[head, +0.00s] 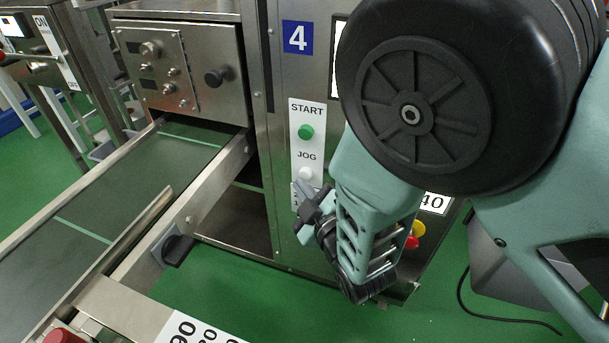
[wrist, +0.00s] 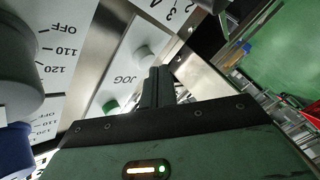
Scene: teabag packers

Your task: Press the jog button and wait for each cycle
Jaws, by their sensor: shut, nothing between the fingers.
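The white jog button (head: 306,174) sits under the word JOG on a white label strip on the steel machine front. It also shows in the wrist view (wrist: 143,53) as a pale round knob. The green start button (head: 305,131) is above it, and shows in the wrist view (wrist: 110,105) too. My gripper (head: 299,187) is shut and empty, its tips just below and left of the jog button in the head view. In the wrist view the closed fingers (wrist: 156,80) point at the panel close beside the button. I cannot tell if they touch it.
A conveyor belt (head: 125,190) with a steel side rail runs out to the left. A control box with knobs (head: 180,75) is above it. A blue sign with a 4 (head: 297,37) is on the cabinet. Red and yellow buttons (head: 412,236) show right of my gripper.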

